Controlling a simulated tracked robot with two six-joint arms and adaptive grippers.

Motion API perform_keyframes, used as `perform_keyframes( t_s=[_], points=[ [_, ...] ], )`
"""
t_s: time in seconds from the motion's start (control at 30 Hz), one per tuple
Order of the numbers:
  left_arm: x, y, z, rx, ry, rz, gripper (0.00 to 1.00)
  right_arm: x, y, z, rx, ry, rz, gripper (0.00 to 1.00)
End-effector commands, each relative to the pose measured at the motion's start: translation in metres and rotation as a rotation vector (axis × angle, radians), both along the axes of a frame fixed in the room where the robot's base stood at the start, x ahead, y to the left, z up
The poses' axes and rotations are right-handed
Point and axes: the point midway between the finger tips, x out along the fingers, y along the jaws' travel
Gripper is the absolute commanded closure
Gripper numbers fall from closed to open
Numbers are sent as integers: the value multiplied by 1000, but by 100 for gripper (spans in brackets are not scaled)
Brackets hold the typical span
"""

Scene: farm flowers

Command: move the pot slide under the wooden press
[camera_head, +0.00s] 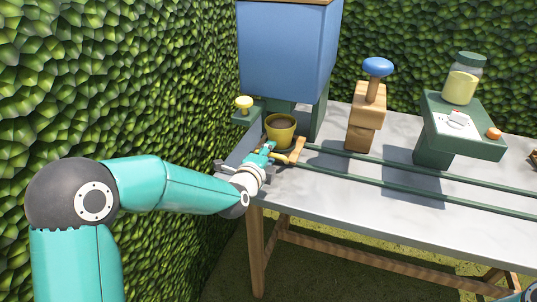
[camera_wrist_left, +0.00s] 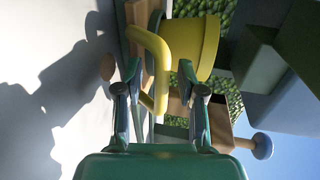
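The yellow pot (camera_head: 280,129), filled with dark soil, stands on the pot slide (camera_head: 297,151) at the left end of the rails, below the blue hopper. The wooden press (camera_head: 363,120), with a blue knob on top, stands over the rails to its right. My left gripper (camera_head: 268,150) is at the slide's yellow handle. In the left wrist view the handle (camera_wrist_left: 157,60) lies between the spread fingers of my left gripper (camera_wrist_left: 160,78), with a gap visible on the right. The pot (camera_wrist_left: 196,45) is just beyond the handle.
The blue hopper (camera_head: 288,50) hangs over the pot. Two green rails (camera_head: 400,186) run right along the grey table (camera_head: 330,212). A green stand (camera_head: 465,130) carries a jar (camera_head: 463,80). A leafy hedge (camera_head: 120,80) is close on the left. The rails between pot and press look clear.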

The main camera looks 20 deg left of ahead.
Motion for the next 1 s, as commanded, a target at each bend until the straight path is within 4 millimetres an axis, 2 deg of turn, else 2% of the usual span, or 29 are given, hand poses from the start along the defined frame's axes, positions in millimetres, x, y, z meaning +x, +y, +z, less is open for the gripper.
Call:
perform_keyframes(
  t_s=[0.17, 0.4, 0.83, 1.0],
  points=[
    [0, 0, 0, 0, 0, 0, 61, 0, 0, 0, 0, 0, 0, 61],
    [0, 0, 0, 0, 1, 0, 99, 0, 0, 0, 0, 0, 0, 61],
    [-1, -1, -2, -1, 5, -1, 100, 0, 0, 0, 0, 0, 0, 61],
    [-1, -11, -2, -1, 7, -3, 100, 0, 0, 3, 0, 0, 0, 61]
  ],
)
